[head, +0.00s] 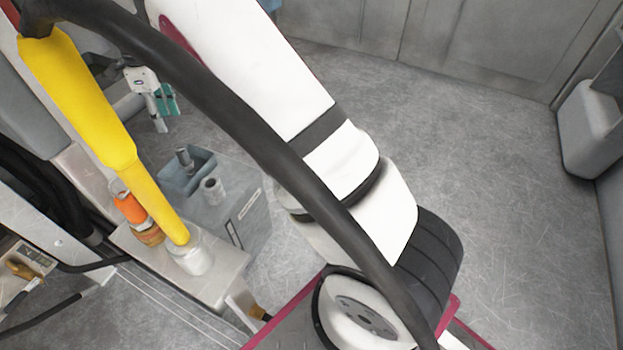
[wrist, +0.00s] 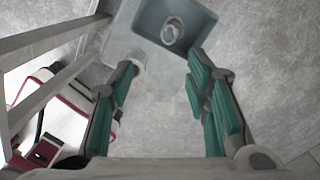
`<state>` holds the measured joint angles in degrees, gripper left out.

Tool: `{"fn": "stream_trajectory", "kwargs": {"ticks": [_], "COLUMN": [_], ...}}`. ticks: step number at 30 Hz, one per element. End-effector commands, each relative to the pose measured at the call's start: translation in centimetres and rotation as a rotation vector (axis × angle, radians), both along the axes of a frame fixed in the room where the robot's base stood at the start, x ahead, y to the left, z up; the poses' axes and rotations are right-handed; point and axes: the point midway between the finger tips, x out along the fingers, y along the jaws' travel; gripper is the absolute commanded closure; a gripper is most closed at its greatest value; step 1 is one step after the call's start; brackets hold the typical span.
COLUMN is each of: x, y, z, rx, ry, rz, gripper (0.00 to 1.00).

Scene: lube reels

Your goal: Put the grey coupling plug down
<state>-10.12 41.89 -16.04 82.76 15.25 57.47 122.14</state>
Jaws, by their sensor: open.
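My gripper (head: 163,98) is open, its teal finger pads spread apart with nothing between them in the wrist view (wrist: 161,68). A dark grey cylindrical fitting (head: 184,158) stands in a blue-grey open bin (head: 205,160). It shows from above as a ring-topped piece (wrist: 172,31) inside the bin (wrist: 205,18). I cannot tell for certain which fitting is the coupling plug. The gripper is apart from both in the head view.
A yellow-sleeved hose end (head: 95,110) slants down to a metal cup (head: 190,256) on a ledge, beside an orange-collared fitting (head: 133,208). A pale frame (wrist: 60,40) runs along the wrist view's left. Open scuffed floor (head: 480,130) lies to the right.

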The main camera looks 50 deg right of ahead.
Motion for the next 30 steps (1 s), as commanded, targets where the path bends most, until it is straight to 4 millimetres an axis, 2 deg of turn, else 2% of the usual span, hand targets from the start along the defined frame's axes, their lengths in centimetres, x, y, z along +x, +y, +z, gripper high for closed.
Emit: {"fn": "stream_trajectory", "kwargs": {"ticks": [1, 6, 11, 15, 18, 22, 26, 30], "x": [-1.4, -7.3, -13.7, -19.8, -24.3, -30.2, -36.1, -42.1], "y": [-0.1, 0.0, 0.1, 0.2, 0.2, 0.3, 0.2, -0.1], "z": [2.6, 9.2, 14.1, 17.3, 18.9, 20.1, 20.3, 19.5], "rx": [0.015, 0.054, 0.079, 0.086, 0.084, 0.071, 0.049, 0.018], "ry": [-0.01, -0.029, -0.054, -0.08, -0.097, -0.113, -0.117, -0.106], "rz": [0.072, 0.374, 0.67, 0.937, 1.127, 1.379, 1.628, 1.889], "gripper": [0.56, 0.56, 0.56, 0.56, 0.56, 0.56, 0.56, 0.56]}}
